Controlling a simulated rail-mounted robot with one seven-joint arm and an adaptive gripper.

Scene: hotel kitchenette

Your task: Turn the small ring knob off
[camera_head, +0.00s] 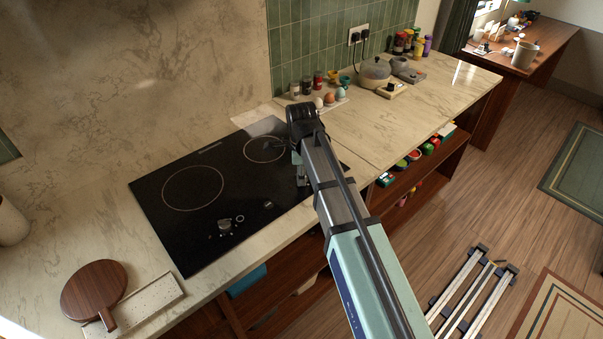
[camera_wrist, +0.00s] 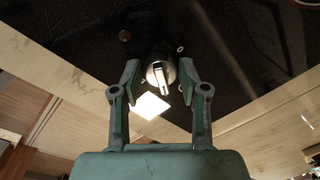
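The black cooktop (camera_head: 165,215) has a large ring (camera_head: 193,187) and a small ring (camera_head: 264,149) marked on it. In the wrist view, a silver knob (camera_wrist: 160,74) with a raised grip bar shows between my fingertips; the bar is nearly upright in the picture, slightly tilted. My gripper (camera_wrist: 160,68) is open, a finger on each side of the knob with gaps showing; I cannot tell how far down they reach. In the head view, my gripper (camera_head: 299,168) is over the cooktop's right part, and my arm hides the knob. Another knob (camera_head: 225,226) is near the cooktop's front.
A tray with eggs (camera_head: 329,98), jars (camera_head: 307,87) and a pot (camera_head: 375,73) stand farther back on the counter. A round wooden board (camera_head: 95,290) lies at the front left. The marble counter (camera_head: 250,240) runs along the cooktop's front edge, with open shelves below.

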